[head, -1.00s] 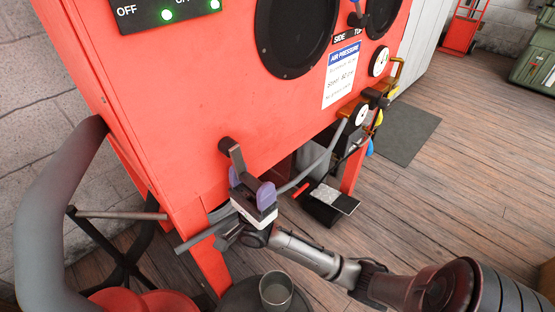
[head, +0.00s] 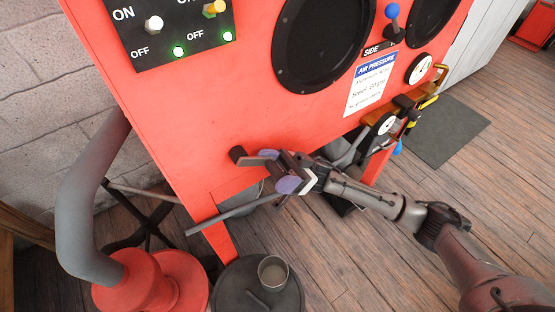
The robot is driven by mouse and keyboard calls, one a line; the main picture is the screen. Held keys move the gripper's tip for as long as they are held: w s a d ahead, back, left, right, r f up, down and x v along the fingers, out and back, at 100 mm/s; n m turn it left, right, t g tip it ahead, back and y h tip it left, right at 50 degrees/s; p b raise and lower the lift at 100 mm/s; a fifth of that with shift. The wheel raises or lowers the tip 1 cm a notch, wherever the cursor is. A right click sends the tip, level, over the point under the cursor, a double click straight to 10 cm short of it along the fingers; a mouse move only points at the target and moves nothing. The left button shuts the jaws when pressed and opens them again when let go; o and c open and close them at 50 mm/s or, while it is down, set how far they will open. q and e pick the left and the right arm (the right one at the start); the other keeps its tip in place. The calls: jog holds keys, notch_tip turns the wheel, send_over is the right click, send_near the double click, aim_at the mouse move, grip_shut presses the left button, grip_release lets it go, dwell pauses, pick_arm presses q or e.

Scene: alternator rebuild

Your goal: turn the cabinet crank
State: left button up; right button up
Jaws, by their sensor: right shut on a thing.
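The red cabinet (head: 205,120) fills the middle and upper part of the head view. Its dark crank (head: 242,157) sits low on the front panel, with the crank arm pointing roughly to the right from its hub. My right gripper (head: 278,169), with purple finger pads, is shut on the crank's handle end. The fingers hide most of the handle. My right arm reaches in from the lower right. My left gripper is not in view.
A switch panel (head: 165,32) with lit green lamps is at the upper left. An air pressure sign (head: 371,84), gauges and hoses are right of the crank. Below stand a dark drum (head: 233,297) with a metal cup (head: 273,270) and a red pipe base (head: 150,285). Wooden floor lies open at right.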

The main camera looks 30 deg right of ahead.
jog(key=shift+s+d+r+h+p, duration=0.1)
jog(key=shift+s+r+h+p, duration=0.05)
jog(key=shift+r+h+p, duration=0.4)
jog(key=shift+f, duration=0.1)
jog(key=o, duration=1.1)
jog(key=shift+s+f, duration=0.25)
jog(key=shift+w+d+f, duration=0.1)
jog(key=shift+w+d, duration=0.05)
jog(key=shift+w, duration=0.1)
jog(key=shift+p+v, duration=0.95)
jog(key=shift+v, duration=5.7)
jog(key=shift+s, duration=0.15)
